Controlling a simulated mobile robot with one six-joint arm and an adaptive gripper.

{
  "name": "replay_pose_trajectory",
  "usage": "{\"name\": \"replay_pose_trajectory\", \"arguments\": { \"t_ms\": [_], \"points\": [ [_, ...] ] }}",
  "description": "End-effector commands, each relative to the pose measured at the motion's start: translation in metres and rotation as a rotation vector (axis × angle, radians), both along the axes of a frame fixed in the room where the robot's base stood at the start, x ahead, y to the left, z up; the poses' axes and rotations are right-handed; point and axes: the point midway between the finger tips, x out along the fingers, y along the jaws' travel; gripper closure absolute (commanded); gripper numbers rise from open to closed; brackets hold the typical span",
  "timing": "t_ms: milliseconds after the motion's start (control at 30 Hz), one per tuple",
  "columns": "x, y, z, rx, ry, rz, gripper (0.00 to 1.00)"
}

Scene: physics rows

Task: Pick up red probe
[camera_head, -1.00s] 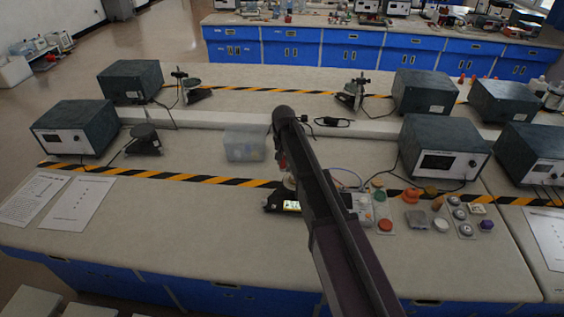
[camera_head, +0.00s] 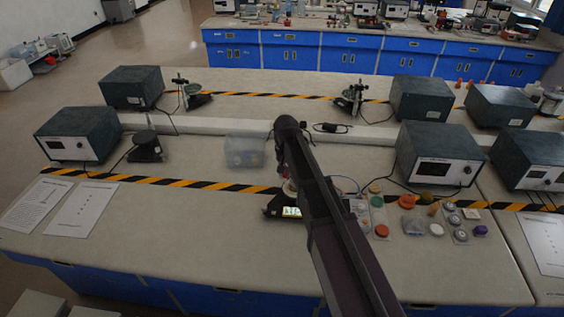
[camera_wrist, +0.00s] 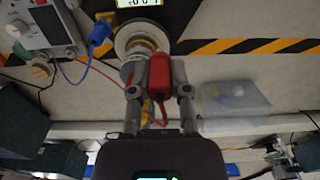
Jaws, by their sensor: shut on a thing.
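The red probe (camera_wrist: 160,72) is a red block-like piece with a red lead, seen in the wrist view. It sits between the two grey fingers of my gripper (camera_wrist: 158,90), which is shut on it. The probe's far end is close to a round pan with a brass-coloured piece (camera_wrist: 138,45); I cannot tell whether they touch. In the head view my dark arm covers most of the gripper and probe.
A black device with a lit display (camera_head: 291,212) lies under my arm. A clear box (camera_head: 244,151) stands left of it. Small coloured parts (camera_head: 381,231) lie to the right, and grey instruments (camera_head: 437,155) stand behind.

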Motion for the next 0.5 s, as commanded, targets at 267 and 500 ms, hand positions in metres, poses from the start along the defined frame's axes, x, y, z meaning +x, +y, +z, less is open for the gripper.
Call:
{"name": "replay_pose_trajectory", "arguments": {
  "t_ms": [267,500],
  "points": [
    [-0.063,-0.014,0.006,0.0,0.0,0.0,1.0],
    [-0.09,-0.02,0.009,0.0,0.0,0.0,1.0]
  ]
}}
